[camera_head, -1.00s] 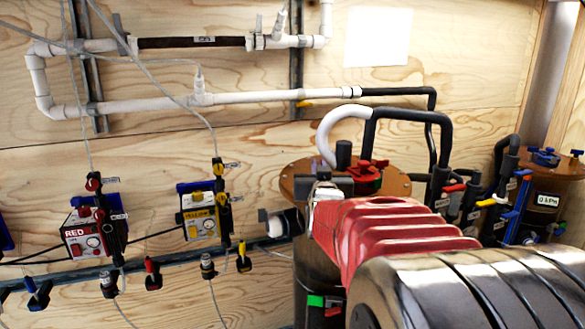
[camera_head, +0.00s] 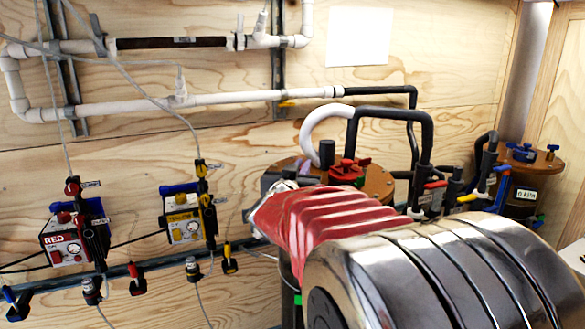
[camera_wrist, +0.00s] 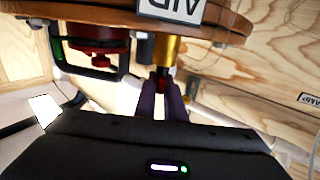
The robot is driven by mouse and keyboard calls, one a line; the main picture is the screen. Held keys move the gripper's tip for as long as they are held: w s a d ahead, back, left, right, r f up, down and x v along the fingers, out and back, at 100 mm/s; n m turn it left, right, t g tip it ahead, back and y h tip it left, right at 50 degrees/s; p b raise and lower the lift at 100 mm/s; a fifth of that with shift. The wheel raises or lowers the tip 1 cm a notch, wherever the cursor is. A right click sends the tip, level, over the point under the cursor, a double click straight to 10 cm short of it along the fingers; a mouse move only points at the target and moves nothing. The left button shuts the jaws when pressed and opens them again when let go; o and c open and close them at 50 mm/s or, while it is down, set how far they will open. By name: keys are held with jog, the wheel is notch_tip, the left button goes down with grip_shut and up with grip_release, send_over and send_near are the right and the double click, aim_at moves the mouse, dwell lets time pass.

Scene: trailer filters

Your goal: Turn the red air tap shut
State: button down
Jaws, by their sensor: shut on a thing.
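In the wrist view, a brass fitting (camera_wrist: 166,50) hangs below a round wooden lid that bears an upside-down AIR label (camera_wrist: 170,10). The small dark red air tap (camera_wrist: 162,76) sits at the end of the brass fitting. My gripper (camera_wrist: 162,90) has its two dark fingers closed about this tap, one on each side. The fingers cover most of the tap, so its turn angle cannot be told.
In the head view, the wooden lid (camera_head: 380,183) tops a tank and carries a red knob (camera_head: 348,172) and bent pipes. Right of it stands a second lidded tank (camera_head: 528,160). The RED box (camera_head: 66,245) and YELLOW box (camera_head: 184,228) hang on the wall at left.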

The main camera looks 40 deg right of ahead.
jog(key=shift+w+m+g+h, duration=0.1)
jog(key=shift+m+g+h, duration=0.2)
jog(key=shift+g, duration=0.1)
jog(key=shift+w+m+g+h, duration=0.1)
jog(key=shift+m+g+h, duration=0.6)
jog(key=shift+m+g, duration=0.9)
jog(key=shift+w+m+g+h, duration=0.1)
jog(key=shift+m+g+h, duration=0.75)
jog(key=shift+g, duration=1.25)
jog(key=shift+s+r+m+g+y, duration=0.1)
jog(key=shift+m+g+y, duration=0.05)
jog(key=shift+m+g, duration=1.15)
jog(key=shift+m+g+y, duration=0.1)
jog(key=shift+m+g, duration=0.65)
jog(key=shift+g, duration=0.95)
jog(key=c, duration=1.8)
grip_release()
jog(key=shift+c, duration=0.2)
jog(key=w+a, duration=0.3)
jog(key=a, duration=1)
jog(key=shift+a, duration=0.25)
